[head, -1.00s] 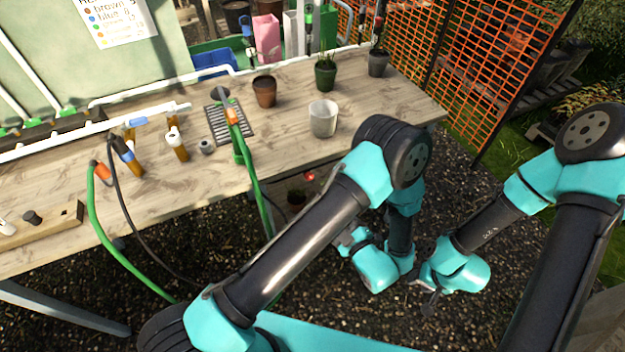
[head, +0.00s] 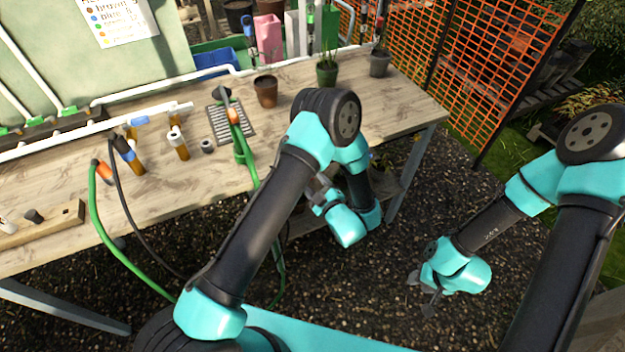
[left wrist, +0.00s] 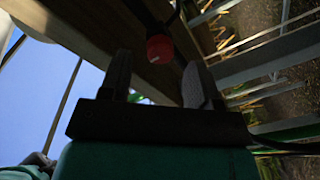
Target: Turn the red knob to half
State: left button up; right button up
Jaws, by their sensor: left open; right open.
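The red knob (left wrist: 159,48) shows in the left wrist view, under the bench edge, with a small pale mark low on its face. My left gripper (left wrist: 157,72) is open. Its two dark fingers lie either side of the knob in the picture, with the knob beyond their tips; I see no contact. In the head view my left gripper (head: 315,190) is at the bench's front edge and the knob is hidden. My right gripper (head: 428,296) is open and empty, low over the gravel at right.
The wooden bench (head: 190,200) carries a brown pot (head: 266,91), a drain grate (head: 248,128) and bottles. A green hose (head: 95,220) and a black hose hang over its front. An orange mesh fence (head: 475,75) stands at right. Gravel between the arms is clear.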

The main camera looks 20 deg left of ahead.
pick_arm(q)
jog(key=shift+x, duration=1.25)
jog(key=shift+c, duration=0.4)
jog(key=c, duration=0.8)
jog(key=shift+c, duration=0.2)
jog(key=shift+m, duration=0.4)
jog(key=m, duration=0.9)
jog(key=m+t, duration=0.1)
jog(key=m, duration=0.8)
jog(key=shift+f+h, duration=0.1)
jog(key=shift+h, duration=0.2)
